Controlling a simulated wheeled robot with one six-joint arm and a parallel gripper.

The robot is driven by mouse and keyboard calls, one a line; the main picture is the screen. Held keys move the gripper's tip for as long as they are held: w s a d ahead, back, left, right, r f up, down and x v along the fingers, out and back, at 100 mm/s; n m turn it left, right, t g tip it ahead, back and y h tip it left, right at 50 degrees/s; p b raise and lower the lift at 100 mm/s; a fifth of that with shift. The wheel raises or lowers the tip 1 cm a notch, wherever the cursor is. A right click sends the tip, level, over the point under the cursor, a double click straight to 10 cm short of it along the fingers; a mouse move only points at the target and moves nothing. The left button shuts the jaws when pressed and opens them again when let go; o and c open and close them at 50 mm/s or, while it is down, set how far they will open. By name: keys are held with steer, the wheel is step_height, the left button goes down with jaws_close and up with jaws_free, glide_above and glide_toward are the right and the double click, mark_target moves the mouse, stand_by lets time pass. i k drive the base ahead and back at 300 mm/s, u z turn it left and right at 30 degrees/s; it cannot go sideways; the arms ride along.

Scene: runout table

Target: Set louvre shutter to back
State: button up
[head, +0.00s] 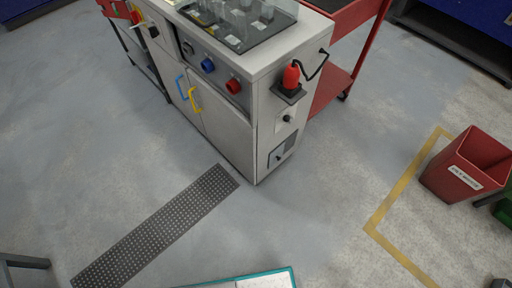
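A grey-white cabinet (226,128) stands at the top middle, its front and right side facing me. Low on its right side is a small plate (283,148) with a dark area and a small knob, possibly the louvre shutter. It is too small to tell its slats or its setting. Above it on the same side are a light plate with a dark round knob (287,118) and a red plug-like handle (291,76) on a dark bracket with a black cable. My gripper is not in view.
The cabinet front has blue (181,87) and yellow (194,100) handles and blue and red knobs. A red bin (467,165) stands right, beside yellow floor tape. A perforated dark strip (155,228) lies on the floor. A teal-edged panel (291,279) shows at the bottom. Floor between is clear.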

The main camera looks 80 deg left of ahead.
mark_target(276, 155)
steer(key=u, duration=1.95)
steer(key=k, duration=1)
steer(key=z, duration=0.3)
steer(key=i, duration=1.4)
steer(key=u, duration=0.65)
